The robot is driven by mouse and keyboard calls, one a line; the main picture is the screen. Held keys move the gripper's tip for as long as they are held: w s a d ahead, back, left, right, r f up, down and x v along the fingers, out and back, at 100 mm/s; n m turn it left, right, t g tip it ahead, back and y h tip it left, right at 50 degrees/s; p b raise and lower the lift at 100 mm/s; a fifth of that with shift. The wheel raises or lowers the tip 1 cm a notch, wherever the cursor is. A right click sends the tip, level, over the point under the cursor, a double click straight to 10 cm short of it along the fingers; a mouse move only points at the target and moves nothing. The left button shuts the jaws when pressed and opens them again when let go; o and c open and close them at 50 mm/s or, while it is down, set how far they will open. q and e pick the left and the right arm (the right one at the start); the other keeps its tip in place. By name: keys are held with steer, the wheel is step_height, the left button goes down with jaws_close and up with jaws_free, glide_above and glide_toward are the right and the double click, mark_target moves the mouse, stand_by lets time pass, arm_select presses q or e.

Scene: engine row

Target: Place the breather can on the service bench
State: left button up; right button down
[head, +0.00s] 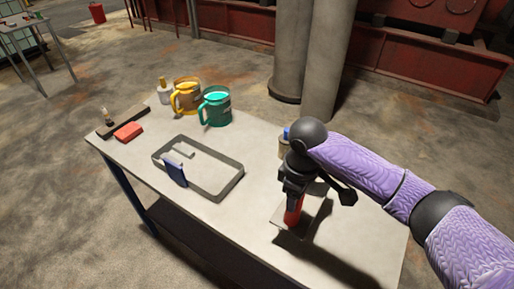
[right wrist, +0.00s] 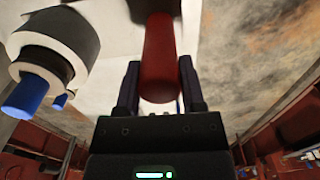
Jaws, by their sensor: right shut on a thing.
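My right gripper (head: 295,190) is over the right part of the service bench (head: 255,245), pointing down. It is shut on a red cylinder (head: 293,212), which I take to be the breather can. In the right wrist view the red cylinder (right wrist: 160,60) stands between the two dark fingers (right wrist: 160,90), with a dark part at its far end. In the head view its lower end is over a pale square patch on the bench top. I cannot tell whether it touches the surface. My left gripper is not in view.
A blue-capped container (head: 284,146) stands close behind my right gripper; it also shows in the right wrist view (right wrist: 50,55). A grey tray (head: 225,190), teal mug (head: 216,107), amber mug (head: 187,96), bottle (head: 164,92) and red block (head: 128,131) occupy the left. Columns stand behind.

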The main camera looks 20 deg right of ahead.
mark_target(292, 221)
step_height(292, 221, down, 10)
steer(key=b, duration=0.3)
steer(key=shift+d, duration=0.1)
steer(key=c, duration=0.6)
jaws_free()
steer(key=shift+f, duration=0.1)
steer(key=shift+c, duration=0.2)
steer(key=o, duration=0.4)
steer(key=shift+o, duration=0.2)
